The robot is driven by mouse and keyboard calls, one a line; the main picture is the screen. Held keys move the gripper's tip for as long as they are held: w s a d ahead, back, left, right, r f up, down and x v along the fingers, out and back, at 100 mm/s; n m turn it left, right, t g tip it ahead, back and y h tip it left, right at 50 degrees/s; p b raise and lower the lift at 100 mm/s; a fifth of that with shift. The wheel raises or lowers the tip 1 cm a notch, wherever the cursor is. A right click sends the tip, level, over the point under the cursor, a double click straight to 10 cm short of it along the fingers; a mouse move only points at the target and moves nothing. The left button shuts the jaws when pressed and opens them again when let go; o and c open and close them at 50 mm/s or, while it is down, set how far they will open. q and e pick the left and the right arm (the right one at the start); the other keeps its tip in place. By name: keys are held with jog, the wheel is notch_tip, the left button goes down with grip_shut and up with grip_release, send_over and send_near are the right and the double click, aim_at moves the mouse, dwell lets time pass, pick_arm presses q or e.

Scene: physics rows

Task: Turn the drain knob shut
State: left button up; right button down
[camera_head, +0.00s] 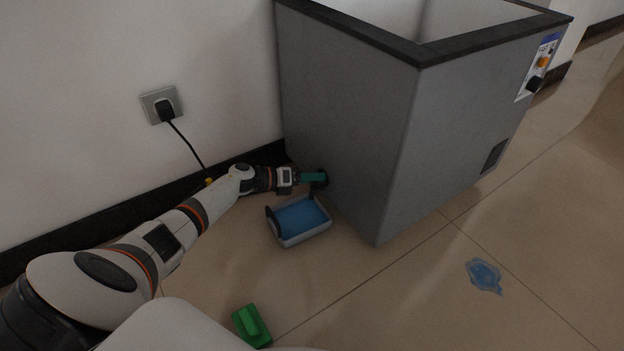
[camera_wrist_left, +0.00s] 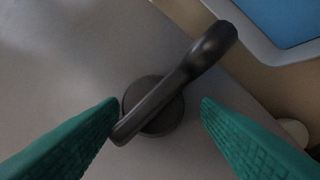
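The drain knob (camera_wrist_left: 175,82) is a dark grey lever on a round base on the grey side wall of the chest freezer (camera_head: 350,110). In the left wrist view it lies slanted, its thick end at upper right. My left gripper (camera_wrist_left: 158,104) is open, with its green fingers on either side of the knob's base; I cannot tell whether they touch it. In the head view the left gripper (camera_head: 314,178) is low against the freezer's side and mostly hides the knob. My right gripper is not in view.
A white tray (camera_head: 306,238) holding blue liquid stands on the floor below the knob. A green scrubber-like block (camera_head: 251,326) lies nearer. A plugged cord (camera_head: 186,142) hangs from the wall socket.

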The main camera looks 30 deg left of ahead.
pick_arm(q)
jog(key=shift+s+d+r, duration=0.1)
jog(key=shift+d, duration=0.05)
jog(key=p+v, duration=0.6)
jog(key=v, duration=0.6)
jog(key=shift+p, duration=0.35)
